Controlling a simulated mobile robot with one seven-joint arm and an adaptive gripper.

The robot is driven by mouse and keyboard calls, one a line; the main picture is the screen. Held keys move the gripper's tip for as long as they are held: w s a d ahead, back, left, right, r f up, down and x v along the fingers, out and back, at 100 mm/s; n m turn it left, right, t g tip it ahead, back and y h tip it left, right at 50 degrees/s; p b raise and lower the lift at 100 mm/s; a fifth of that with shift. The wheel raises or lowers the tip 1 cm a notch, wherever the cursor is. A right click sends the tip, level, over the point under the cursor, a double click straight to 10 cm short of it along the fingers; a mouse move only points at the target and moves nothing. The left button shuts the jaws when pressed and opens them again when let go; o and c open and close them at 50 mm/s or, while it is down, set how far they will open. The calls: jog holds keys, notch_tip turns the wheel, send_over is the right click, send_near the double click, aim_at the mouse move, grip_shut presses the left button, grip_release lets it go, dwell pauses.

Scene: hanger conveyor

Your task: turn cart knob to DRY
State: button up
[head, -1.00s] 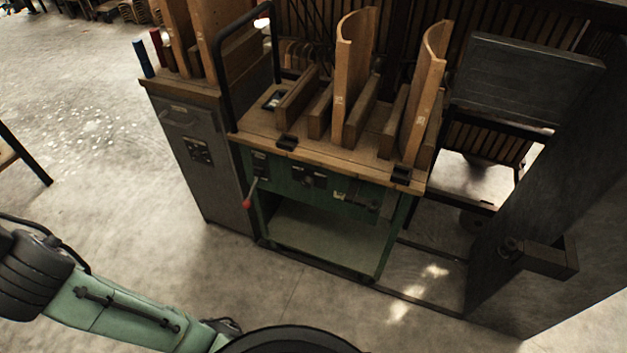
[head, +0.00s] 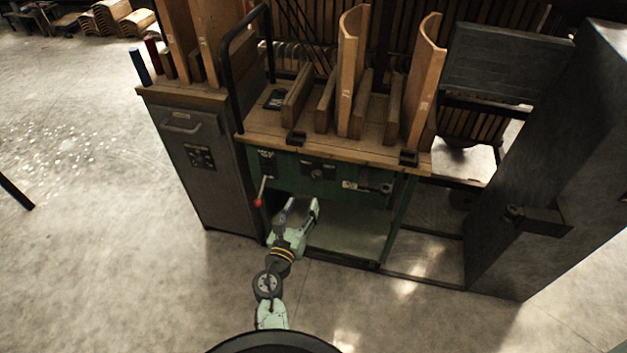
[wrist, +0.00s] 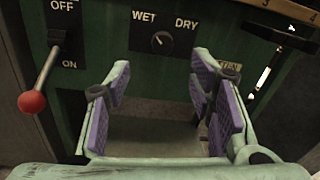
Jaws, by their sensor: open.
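The cart knob (wrist: 160,42) is a small dark dial on a black plate marked WET at left and DRY at right. A small pale mark on it seems to lean up and left, toward WET. In the head view the knob (head: 317,173) is on the green front panel of the cart (head: 385,217). My gripper (wrist: 162,64) is open and empty, its purple-padded fingers spread left and right below the knob, not touching it. In the head view my gripper (head: 303,203) is in front of the cart, below the panel.
A lever with a red ball (wrist: 31,101), beside OFF and ON labels, stands close left of my gripper. A numbered slider panel (wrist: 285,35) is at the right. A grey cabinet (head: 190,155) adjoins the cart's left. Curved wooden pieces (head: 352,75) stand on top.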

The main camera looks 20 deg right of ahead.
aim_at(315, 178)
jog(key=p+x, duration=0.1)
jog(key=x, duration=0.9)
jog(key=shift+w+d+f, duration=0.1)
jog(key=shift+w+d, duration=0.05)
jog(key=shift+d, duration=0.15)
jog(key=shift+c, duration=0.3)
jog(key=c, duration=1.1)
